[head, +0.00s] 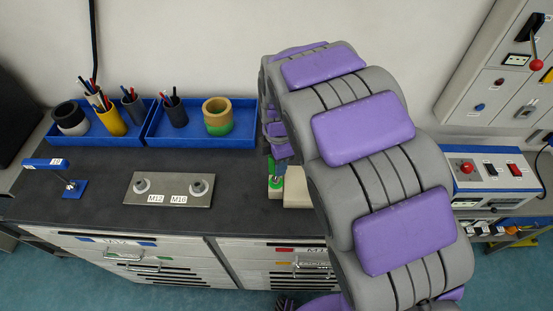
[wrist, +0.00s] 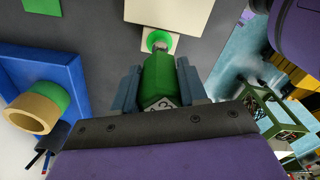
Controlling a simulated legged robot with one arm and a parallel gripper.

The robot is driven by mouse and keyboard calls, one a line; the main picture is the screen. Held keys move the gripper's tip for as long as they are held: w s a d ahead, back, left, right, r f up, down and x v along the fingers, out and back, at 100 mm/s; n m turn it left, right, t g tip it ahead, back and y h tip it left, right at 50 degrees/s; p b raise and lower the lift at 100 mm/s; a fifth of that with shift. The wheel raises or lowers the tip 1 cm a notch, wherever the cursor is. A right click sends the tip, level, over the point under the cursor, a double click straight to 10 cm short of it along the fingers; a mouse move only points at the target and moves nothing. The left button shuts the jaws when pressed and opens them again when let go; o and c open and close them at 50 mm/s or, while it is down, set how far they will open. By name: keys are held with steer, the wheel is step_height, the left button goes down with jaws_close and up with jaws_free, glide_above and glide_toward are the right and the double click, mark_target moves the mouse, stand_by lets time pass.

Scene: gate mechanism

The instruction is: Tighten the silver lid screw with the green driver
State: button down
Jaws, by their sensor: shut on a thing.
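My gripper (wrist: 157,76) is shut on the green driver (wrist: 158,82), with a blue-grey finger on each side of its handle. The driver points away from the wrist toward a green round part (wrist: 159,40) on a small cream block (wrist: 147,46). Its tip meets or sits just before that part; I cannot tell which. The silver lid screw is not clearly visible there. In the head view my gripper (head: 279,152) is partly hidden behind my arm, above a small green and white piece (head: 275,190).
A larger cream block (head: 298,194) stands right beside the work spot. To the left are a metal plate (head: 168,190) marked M12 and M16, blue trays (head: 230,137) with cups and tape rolls, and a blue-handled tool (head: 45,164). A control box (head: 492,172) is at right.

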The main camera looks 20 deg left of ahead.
steer(key=shift+r+p, duration=0.4)
steer(key=shift+r, duration=2.7)
